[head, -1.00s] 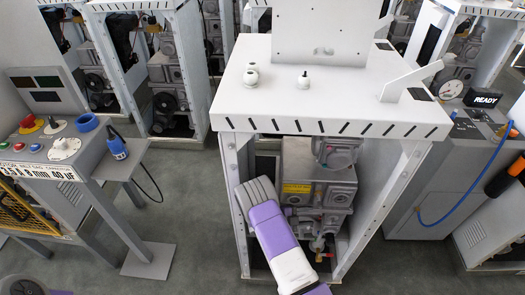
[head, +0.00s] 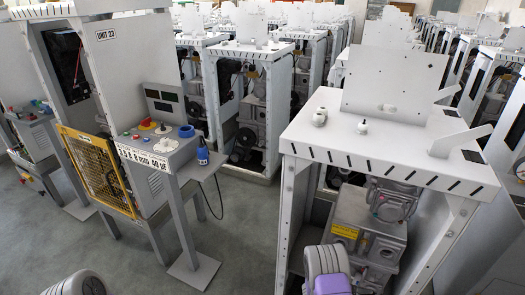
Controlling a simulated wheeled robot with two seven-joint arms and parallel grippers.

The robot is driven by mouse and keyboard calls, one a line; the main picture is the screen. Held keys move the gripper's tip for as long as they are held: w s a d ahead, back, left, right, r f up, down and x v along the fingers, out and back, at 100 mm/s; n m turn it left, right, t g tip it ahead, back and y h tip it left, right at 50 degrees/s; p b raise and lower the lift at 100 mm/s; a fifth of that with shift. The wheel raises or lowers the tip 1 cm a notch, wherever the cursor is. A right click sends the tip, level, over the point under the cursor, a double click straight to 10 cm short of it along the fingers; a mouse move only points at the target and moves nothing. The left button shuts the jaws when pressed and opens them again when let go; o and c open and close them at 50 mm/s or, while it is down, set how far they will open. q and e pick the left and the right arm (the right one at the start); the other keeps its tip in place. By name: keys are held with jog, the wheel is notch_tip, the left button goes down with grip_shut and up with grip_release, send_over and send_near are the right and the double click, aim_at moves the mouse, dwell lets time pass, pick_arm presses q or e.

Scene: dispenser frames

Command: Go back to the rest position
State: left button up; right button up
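Neither gripper shows in the head view. A grey ribbed and purple link of my arm (head: 326,270) stands at the bottom edge, in front of the open frame on the right. A grey rounded part of my other arm (head: 77,284) shows at the bottom left edge. Both hands are hidden below the picture, so what they hold cannot be seen. The white dispenser frame (head: 390,150) has a slotted top with two small white knobs and an upright plate. Grey pump units (head: 365,225) with a yellow label sit inside it.
A control console (head: 160,148) with buttons and a blue ring stands at the left, a blue device (head: 202,152) hanging at its side. A yellow mesh guard (head: 95,170) is beside it. Rows of similar frames fill the back. Grey floor (head: 235,235) is clear between console and frame.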

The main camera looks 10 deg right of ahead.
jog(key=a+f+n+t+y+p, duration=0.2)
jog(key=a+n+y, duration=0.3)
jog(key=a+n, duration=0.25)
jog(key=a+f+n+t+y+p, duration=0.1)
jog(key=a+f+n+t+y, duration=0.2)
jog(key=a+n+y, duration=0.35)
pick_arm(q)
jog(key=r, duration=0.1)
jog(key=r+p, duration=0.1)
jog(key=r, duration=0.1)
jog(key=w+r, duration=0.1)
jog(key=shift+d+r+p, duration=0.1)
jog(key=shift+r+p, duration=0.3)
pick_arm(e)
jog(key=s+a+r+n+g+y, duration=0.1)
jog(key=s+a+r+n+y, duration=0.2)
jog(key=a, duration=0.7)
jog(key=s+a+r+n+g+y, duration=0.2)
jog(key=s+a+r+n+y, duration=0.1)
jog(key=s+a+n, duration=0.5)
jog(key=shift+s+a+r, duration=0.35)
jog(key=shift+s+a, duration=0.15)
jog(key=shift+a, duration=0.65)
